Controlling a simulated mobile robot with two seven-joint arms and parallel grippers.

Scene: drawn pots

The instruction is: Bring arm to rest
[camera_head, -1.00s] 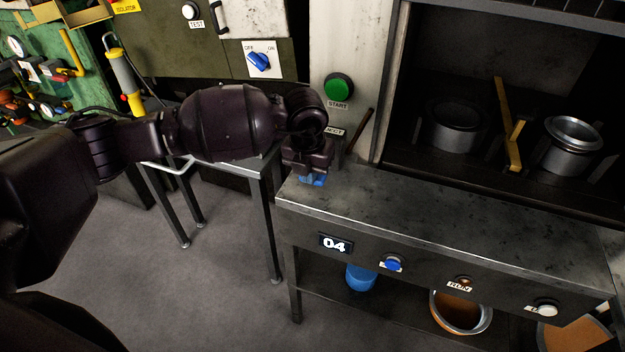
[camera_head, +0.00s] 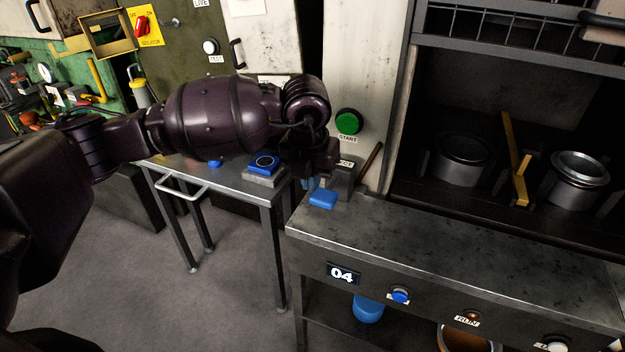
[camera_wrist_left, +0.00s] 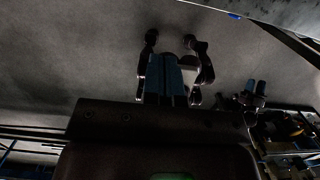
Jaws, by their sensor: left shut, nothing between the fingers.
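My left arm comes in from the left of the head view, its forearm level across the middle.
The metal bench (camera_head: 450,245) marked 04 has a mostly clear top. A green START button (camera_head: 348,121) is on the panel behind the gripper. A side table (camera_head: 215,178) carries a blue round button (camera_head: 264,162). Pots (camera_head: 579,178) stand in the dark recess at right.

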